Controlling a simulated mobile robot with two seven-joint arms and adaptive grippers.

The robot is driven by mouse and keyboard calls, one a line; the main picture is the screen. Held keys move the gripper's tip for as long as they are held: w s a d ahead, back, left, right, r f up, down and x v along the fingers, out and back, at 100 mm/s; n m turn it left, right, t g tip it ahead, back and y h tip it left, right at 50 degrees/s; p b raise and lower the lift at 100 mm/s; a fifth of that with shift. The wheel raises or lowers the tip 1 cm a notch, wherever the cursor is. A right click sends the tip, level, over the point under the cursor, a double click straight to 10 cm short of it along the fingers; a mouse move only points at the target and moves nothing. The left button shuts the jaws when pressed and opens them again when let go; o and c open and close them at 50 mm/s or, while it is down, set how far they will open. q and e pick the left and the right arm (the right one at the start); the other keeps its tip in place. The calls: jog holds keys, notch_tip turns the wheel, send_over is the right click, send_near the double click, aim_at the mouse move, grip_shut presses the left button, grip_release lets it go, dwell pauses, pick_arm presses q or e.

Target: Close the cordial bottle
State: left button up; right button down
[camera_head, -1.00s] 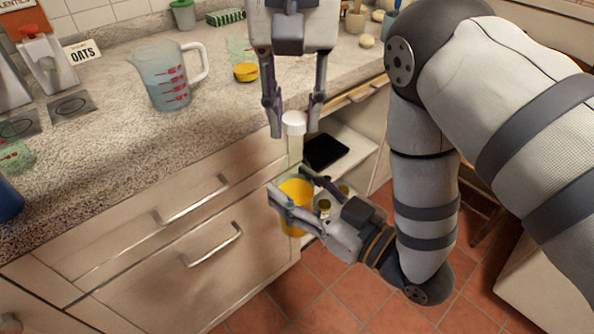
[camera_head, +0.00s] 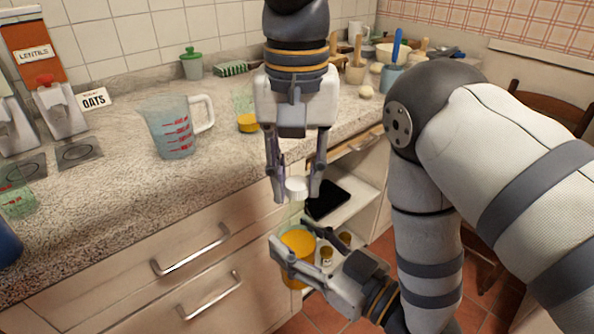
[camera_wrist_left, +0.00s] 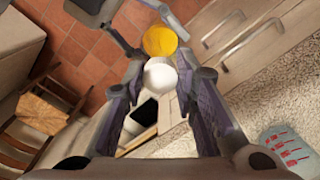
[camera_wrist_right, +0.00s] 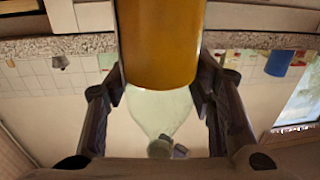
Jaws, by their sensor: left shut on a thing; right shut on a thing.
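The cordial bottle (camera_head: 297,241) is upright in front of the counter, with orange liquid in its lower part and a clear neck. Its white cap (camera_head: 296,188) sits at the top of the neck; whether it is fully seated cannot be told. My left gripper (camera_head: 292,194) comes from above and is shut on the cap, which shows between its fingers in the left wrist view (camera_wrist_left: 160,75). My right gripper (camera_head: 290,238) is shut on the bottle's body from the side. The orange body fills the top of the right wrist view (camera_wrist_right: 160,45), the neck tapering below.
Below is an open cabinet shelf with a black tablet-like thing (camera_head: 327,198) and small jars (camera_head: 326,255). Drawer handles (camera_head: 190,250) project at the left.

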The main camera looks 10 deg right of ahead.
pick_arm(q)
jog(key=shift+f, duration=0.55)
